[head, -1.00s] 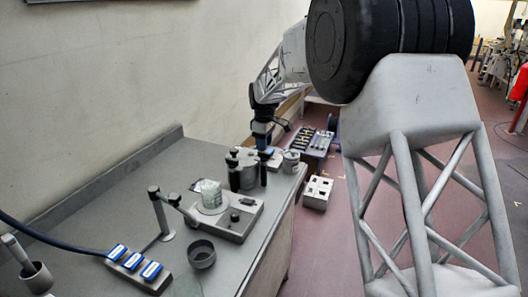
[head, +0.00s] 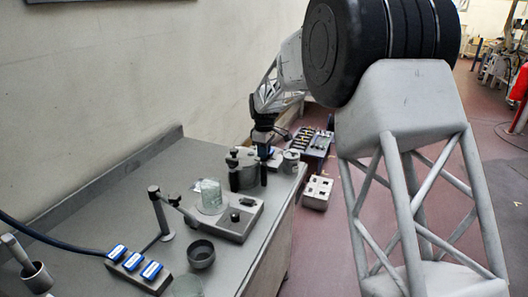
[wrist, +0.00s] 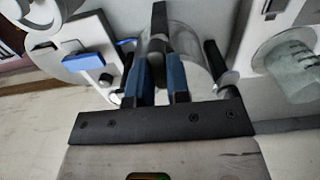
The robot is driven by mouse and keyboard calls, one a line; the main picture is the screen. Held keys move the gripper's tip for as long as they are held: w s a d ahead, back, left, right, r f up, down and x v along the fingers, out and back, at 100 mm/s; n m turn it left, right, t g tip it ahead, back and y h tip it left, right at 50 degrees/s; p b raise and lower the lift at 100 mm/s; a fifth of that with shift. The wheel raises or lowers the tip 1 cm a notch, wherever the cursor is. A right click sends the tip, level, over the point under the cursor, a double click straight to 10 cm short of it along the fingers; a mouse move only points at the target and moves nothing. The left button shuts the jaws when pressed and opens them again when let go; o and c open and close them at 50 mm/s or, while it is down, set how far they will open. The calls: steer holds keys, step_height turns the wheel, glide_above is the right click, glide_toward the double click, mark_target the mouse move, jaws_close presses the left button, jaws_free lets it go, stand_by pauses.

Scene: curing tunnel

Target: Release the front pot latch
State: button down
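The pot (head: 249,169) is a grey metal cylinder on the bench, with upright black latch handles on its rim. The near-left handle (head: 233,174) and the right handle (head: 263,174) show in the head view. My gripper (head: 265,151) is just beyond the pot, pointing down, partly hidden behind it. In the wrist view my gripper's blue-padded fingers (wrist: 158,72) stand a small gap apart at the pot's rim (wrist: 192,45). A dark upright handle (wrist: 158,15) shows in line with that gap. I cannot tell whether the fingers press on it.
A grey base unit (head: 236,222) holding a glass beaker (head: 210,195) stands in front of the pot. A small can (head: 290,162) is to its right. A dark cup (head: 201,253) and a blue-switched block (head: 134,266) are nearer. The bench's right edge is close.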

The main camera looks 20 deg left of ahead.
steer(key=shift+m, duration=0.4)
steer(key=m, duration=1.2)
steer(key=shift+m, duration=2.6)
steer(key=c, duration=1.1)
jaws_free()
